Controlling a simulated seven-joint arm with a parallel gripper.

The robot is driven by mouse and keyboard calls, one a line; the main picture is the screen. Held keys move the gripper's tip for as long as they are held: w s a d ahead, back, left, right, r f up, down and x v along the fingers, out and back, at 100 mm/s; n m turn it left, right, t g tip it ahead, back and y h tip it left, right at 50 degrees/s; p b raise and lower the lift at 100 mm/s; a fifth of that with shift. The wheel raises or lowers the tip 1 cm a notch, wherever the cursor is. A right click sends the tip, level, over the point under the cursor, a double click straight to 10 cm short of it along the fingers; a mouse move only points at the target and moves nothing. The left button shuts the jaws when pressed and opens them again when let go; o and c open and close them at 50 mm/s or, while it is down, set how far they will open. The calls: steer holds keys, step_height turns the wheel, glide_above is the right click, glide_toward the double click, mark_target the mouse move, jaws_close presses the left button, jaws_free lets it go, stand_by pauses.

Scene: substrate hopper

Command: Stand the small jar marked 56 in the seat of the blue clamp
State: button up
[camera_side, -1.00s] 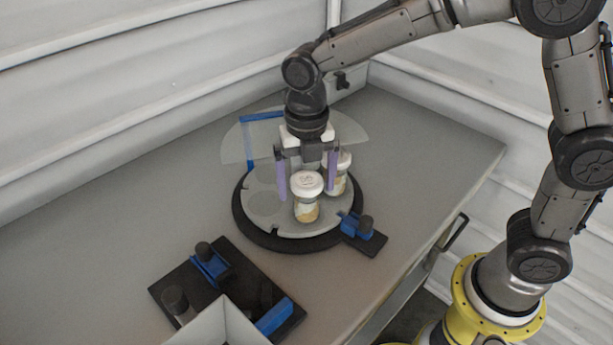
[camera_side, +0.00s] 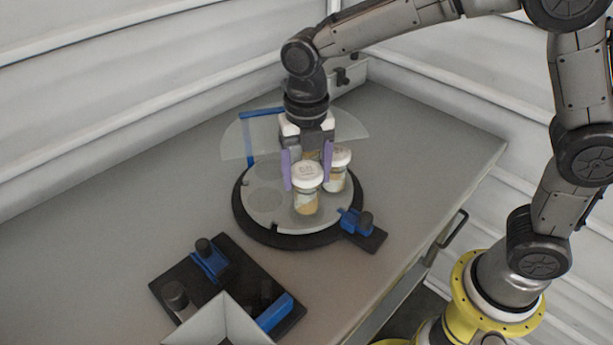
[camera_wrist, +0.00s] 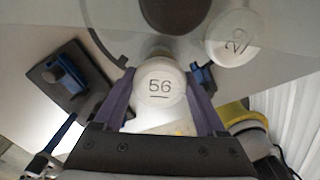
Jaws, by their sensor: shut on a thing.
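The small jar marked 56 (camera_wrist: 158,88) has a white lid and stands upright between my two purple fingers. In the side view the same jar (camera_side: 306,198), with pale tan contents, is at the front of the round grey turntable (camera_side: 262,222). My gripper (camera_side: 307,168) is shut on it from both sides, pointing down. I cannot tell whether its base clears the turntable. A blue clamp (camera_side: 212,264) with a black knob sits on a black plate (camera_side: 240,262) at the lower left. The clamp (camera_wrist: 72,80) also shows at left in the wrist view.
A second white-lidded jar (camera_side: 338,182) stands close behind, to the right. A clear pane (camera_side: 345,128) with a blue post (camera_side: 246,140) overhangs the turntable's back. Another blue part (camera_side: 352,222) is at its right edge. A pale hopper (camera_side: 215,325) stands by the black plate.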

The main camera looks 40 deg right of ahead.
steer(key=shift+r, duration=1.85)
steer(key=shift+w+r+m, duration=0.1)
steer(key=shift+r+m, duration=0.15)
steer(key=shift+m, duration=0.35)
steer(key=s+a+n, duration=0.1)
steer(key=s+a, duration=0.2)
steer(key=a, duration=0.7)
steer(key=s+a, duration=0.3)
steer(key=a, duration=0.7)
steer(key=shift+w+d+f, duration=0.1)
steer(key=shift+d+f, duration=0.05)
steer(key=shift+f, duration=3.45)
steer(key=shift+f, duration=0.3)
steer(key=o, duration=1.1)
